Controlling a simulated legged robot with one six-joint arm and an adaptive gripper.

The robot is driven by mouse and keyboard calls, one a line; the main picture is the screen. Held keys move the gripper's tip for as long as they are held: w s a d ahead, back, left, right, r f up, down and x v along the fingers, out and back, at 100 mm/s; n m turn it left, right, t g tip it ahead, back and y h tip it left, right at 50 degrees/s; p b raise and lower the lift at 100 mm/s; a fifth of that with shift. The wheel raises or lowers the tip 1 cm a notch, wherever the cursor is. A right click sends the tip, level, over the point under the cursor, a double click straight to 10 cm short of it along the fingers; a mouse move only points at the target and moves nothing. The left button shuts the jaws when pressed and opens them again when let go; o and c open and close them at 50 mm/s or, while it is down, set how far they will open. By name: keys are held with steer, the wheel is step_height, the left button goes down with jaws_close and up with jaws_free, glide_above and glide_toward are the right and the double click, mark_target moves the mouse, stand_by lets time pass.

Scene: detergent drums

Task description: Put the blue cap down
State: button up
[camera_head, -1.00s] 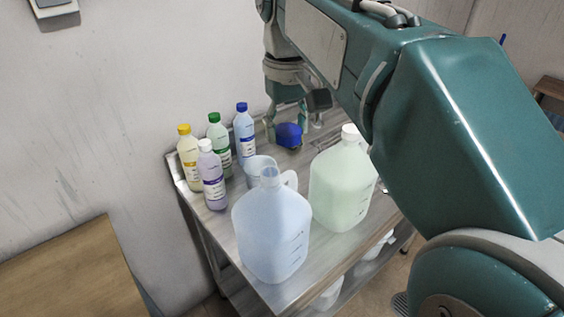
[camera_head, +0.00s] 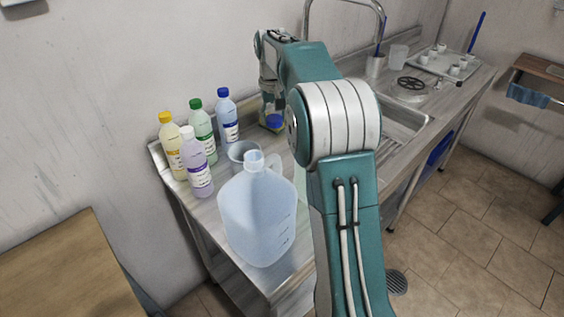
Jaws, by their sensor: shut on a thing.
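The blue cap (camera_head: 275,121) is between the fingers of my gripper (camera_head: 272,124), low over the metal counter (camera_head: 203,212) and to the right of the blue-capped bottle. My gripper is shut on the cap. I cannot tell whether the cap touches the counter. An open blue jug (camera_head: 257,215) with no cap on its neck stands at the counter's front. My own arm covers most of the space right of the jug.
Small bottles with yellow (camera_head: 172,145), white (camera_head: 196,162), green (camera_head: 203,130) and blue (camera_head: 227,115) caps stand at the left. A measuring cup (camera_head: 243,154) is behind the jug. A sink (camera_head: 400,128) and a tray (camera_head: 447,64) lie right.

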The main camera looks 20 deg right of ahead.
steer(key=shift+m, duration=0.5)
steer(key=w+d+f, duration=0.1)
steer(key=f, duration=0.2)
steer(key=w+d+f, duration=0.2)
steer(key=f, duration=0.1)
steer(key=w+d+f, duration=0.1)
steer(key=f, duration=0.1)
steer(key=shift+w+d+f, duration=0.15)
steer(key=shift+w+f, duration=0.05)
steer(key=shift+f, duration=0.2)
glide_above(282, 156)
steer(key=s+a, duration=0.1)
steer(key=s, duration=0.1)
step_height(282, 156, down, 5)
steer(key=shift+s+r, duration=0.1)
steer(key=shift+s, duration=0.05)
steer(key=shift+f, duration=2.8)
steer(key=shift+f, duration=0.1)
steer(key=o, duration=0.7)
step_height(282, 156, up, 12)
steer(key=shift+a+r, duration=0.1)
steer(key=shift+s, duration=0.1)
